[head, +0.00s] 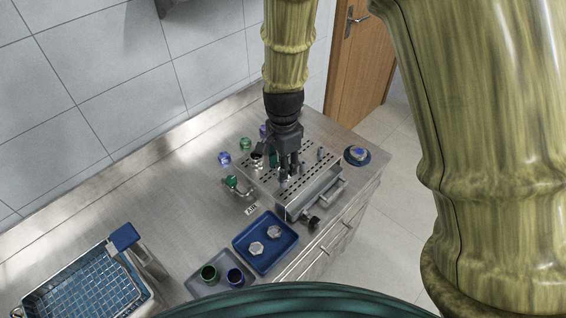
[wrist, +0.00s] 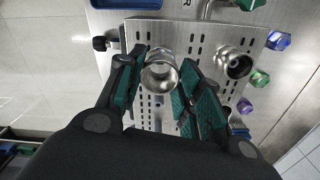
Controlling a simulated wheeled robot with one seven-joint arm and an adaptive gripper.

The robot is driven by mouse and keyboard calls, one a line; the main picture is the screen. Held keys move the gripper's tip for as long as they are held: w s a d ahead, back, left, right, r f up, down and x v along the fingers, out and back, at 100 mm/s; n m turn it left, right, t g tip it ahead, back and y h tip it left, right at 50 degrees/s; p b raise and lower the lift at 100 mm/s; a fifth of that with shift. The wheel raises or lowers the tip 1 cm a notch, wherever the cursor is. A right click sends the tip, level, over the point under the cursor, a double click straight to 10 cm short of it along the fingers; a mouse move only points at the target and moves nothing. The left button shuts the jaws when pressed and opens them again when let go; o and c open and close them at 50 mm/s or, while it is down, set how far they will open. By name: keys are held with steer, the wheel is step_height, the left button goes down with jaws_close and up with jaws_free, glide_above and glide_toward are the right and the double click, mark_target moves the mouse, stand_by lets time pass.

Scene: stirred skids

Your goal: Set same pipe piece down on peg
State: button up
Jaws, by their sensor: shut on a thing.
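My gripper (head: 287,172) is over the slotted steel top of the skid (head: 244,161). In the wrist view its green-padded fingers (wrist: 163,78) are shut on a silver pipe piece (wrist: 158,72), seen down its open end, with the slotted plate (wrist: 204,32) below. Whether the piece touches the plate or a peg is hidden. A second silver pipe piece (wrist: 232,63) stands on the plate to the right in the wrist view; it also shows left of the gripper in the head view (head: 257,161). A short peg (head: 320,153) stands right of the gripper.
A green-handled valve (head: 232,182) and a black knob (head: 312,222) stick out. A blue tray (head: 240,243) with two metal fittings, a grey tray (head: 196,287) and a wire basket (head: 60,300) stand nearby.

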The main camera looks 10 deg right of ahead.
steer(key=shift+f+b, duration=0.45)
steer(key=shift+f, duration=0.65)
steer(key=shift+f+p, duration=0.35)
steer(key=shift+f, duration=0.4)
stand_by(1.7)
steer(key=o, duration=1.2)
steer(key=shift+c, duration=0.2)
steer(key=shift+o, duration=0.2)
steer(key=o, duration=0.5)
steer(key=shift+c, duration=0.2)
